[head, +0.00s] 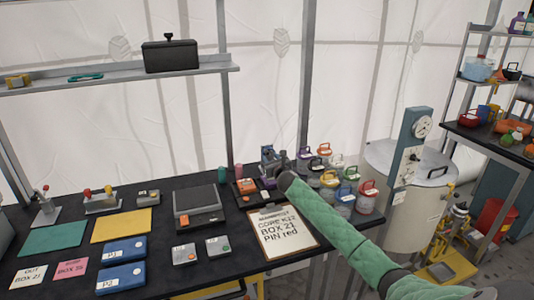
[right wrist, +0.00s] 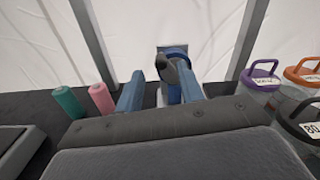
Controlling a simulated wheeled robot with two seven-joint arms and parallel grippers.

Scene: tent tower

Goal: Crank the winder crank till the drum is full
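The winder (right wrist: 176,62) stands at the back of the black bench, with a blue body and a dark crank (right wrist: 161,66) facing me in the right wrist view. In the head view it is mostly hidden behind my right gripper (head: 275,165) and green-sleeved forearm. In the right wrist view my right gripper (right wrist: 160,90) has its two blue fingers spread apart. The crank shows between and beyond the fingertips, and I cannot tell whether they touch it. How full the drum is cannot be made out. My left gripper is not in view.
Green (right wrist: 68,103) and pink (right wrist: 101,98) spools stand left of the gripper. Several lidded jars (head: 330,178) stand close on its right. A clipboard (head: 282,232) lies in front. A scale-like device (head: 195,203) and blue boxes (head: 122,264) are to the left. A shelf (head: 110,76) hangs above.

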